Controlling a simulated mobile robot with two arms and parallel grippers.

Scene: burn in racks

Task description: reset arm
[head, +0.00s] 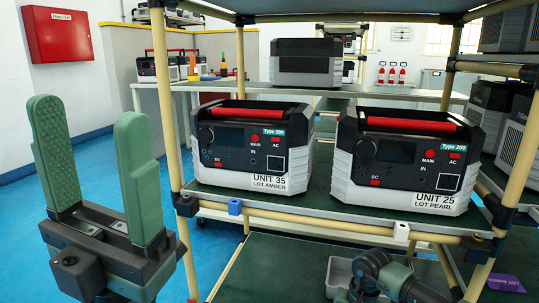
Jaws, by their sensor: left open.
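My left gripper (91,172) is at the left of the head view, its two green padded fingers pointing up and spread apart with nothing between them. It stands in front of and to the left of the rack, apart from it. Part of my right arm (395,280) shows at the bottom right, in front of the lower shelf; its fingers cannot be made out. Two units with red handles sit upright on the rack's middle shelf: UNIT 35, LOT AMBER (235,150) at left and UNIT 25, LOT PEARL (405,162) at right.
The rack has tan posts (166,100) and a dark green shelf (310,200). A grey bin (340,272) sits on the lower shelf, partly hidden by my arm. More units (490,110) stand at right. A red box (59,35) hangs on the wall. Blue floor is clear at left.

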